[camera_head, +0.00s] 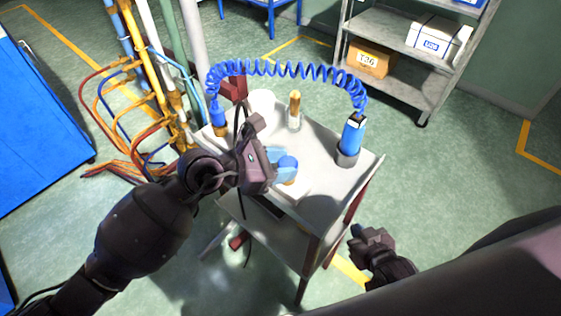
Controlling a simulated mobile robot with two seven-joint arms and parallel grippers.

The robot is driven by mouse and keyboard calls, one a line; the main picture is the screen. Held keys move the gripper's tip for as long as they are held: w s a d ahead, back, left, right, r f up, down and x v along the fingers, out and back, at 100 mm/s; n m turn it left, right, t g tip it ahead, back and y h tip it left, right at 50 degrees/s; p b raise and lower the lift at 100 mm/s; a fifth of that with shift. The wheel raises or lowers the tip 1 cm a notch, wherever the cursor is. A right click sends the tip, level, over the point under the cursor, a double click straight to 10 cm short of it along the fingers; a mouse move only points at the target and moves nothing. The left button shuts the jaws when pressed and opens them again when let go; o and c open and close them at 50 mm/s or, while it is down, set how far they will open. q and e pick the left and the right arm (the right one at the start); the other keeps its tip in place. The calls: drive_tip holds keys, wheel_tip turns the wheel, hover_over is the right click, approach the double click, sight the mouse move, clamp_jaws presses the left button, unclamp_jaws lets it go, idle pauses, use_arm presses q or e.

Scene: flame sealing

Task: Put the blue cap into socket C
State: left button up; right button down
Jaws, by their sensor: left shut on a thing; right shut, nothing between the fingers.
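A small blue cap (288,162) sits between the light-blue fingertips of my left gripper (279,158), which is shut on it above the front part of the grey cart top (335,185). A bit of brass-coloured fitting (288,182) shows just below the cap. I cannot tell whether the cap touches it. No socket letters are readable, so I cannot tell which one is socket C. My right gripper (357,231) is shut and empty, off the front right side of the cart and apart from everything on it.
A blue coiled cable (285,69) arches over the cart between a blue plug (218,115) at left and a blue connector (352,135) at right. A brass-tipped post (294,108) stands between them. Pipes (150,60) rise at left; a shelf with boxes (369,58) stands behind.

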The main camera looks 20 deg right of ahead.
use_arm(q)
drive_tip(key=shift+f, duration=0.1)
use_arm(e)
drive_tip(key=shift+s+f, duration=0.1)
use_arm(q)
drive_tip(key=shift+f, duration=0.25)
use_arm(e)
drive_tip(key=shift+s+f, duration=0.35)
drive_tip(key=shift+s, duration=0.05)
use_arm(q)
drive_tip(key=o, duration=1)
use_arm(e)
drive_tip(key=shift+w+r, duration=0.15)
drive_tip(key=shift+w, duration=0.2)
drive_tip(key=shift+w, duration=0.15)
use_arm(q)
drive_tip(key=shift+r, duration=0.15)
use_arm(e)
drive_tip(key=shift+r, duration=0.1)
